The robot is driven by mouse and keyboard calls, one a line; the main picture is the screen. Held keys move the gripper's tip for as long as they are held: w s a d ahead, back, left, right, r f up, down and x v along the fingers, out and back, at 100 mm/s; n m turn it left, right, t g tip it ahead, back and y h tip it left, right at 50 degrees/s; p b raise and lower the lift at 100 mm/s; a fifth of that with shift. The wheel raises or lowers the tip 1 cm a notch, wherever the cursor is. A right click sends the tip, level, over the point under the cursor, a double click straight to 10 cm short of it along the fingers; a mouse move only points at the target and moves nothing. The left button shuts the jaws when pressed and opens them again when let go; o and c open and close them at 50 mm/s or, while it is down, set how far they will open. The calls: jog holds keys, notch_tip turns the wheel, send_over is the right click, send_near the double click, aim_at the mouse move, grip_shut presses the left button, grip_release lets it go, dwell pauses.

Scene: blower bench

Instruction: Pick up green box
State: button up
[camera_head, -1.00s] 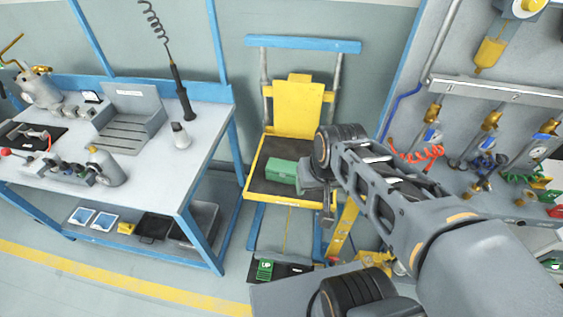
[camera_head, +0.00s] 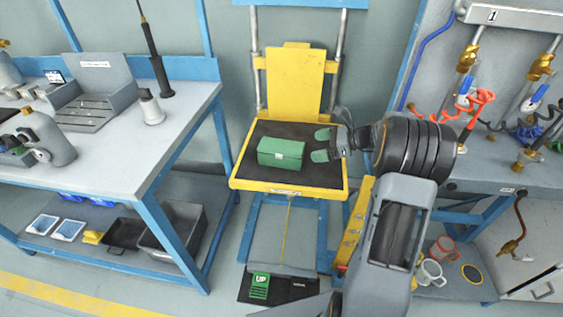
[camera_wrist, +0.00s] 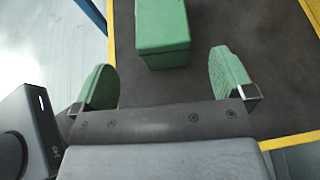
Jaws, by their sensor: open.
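The green box (camera_head: 281,152) rests on the black mat of the yellow lift platform (camera_head: 285,188). My gripper (camera_head: 321,146) is just to the right of the box, with its two green-padded fingers apart and pointing toward it. In the wrist view the green box (camera_wrist: 163,30) lies ahead of the fingertips, about midway between them. My gripper (camera_wrist: 163,82) is open and empty there, and the box is not between the fingers. The far end of the box is cut off by the top edge of the wrist view.
A yellow backrest (camera_head: 294,82) stands behind the platform. A grey workbench (camera_head: 110,150) with blue legs is at the left. A panel with valves and hoses (camera_head: 480,105) is at the right, with mugs (camera_head: 430,270) below it. The mat around the box is mostly clear.

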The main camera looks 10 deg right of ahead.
aim_at(299, 147)
jog(key=shift+w+a+f, duration=0.45)
jog(key=shift+a+f, duration=0.1)
jog(key=shift+r+b+x, duration=0.15)
jog(key=shift+b+x, duration=0.5)
jog(key=shift+x, duration=0.75)
jog(key=shift+r+b+x, duration=0.15)
jog(key=shift+b+x, duration=0.45)
jog(key=shift+x, duration=0.8)
jog(key=shift+a, duration=0.1)
jog(key=c, duration=1.3)
jog(key=shift+w+r, duration=0.1)
jog(key=shift+c, duration=0.7)
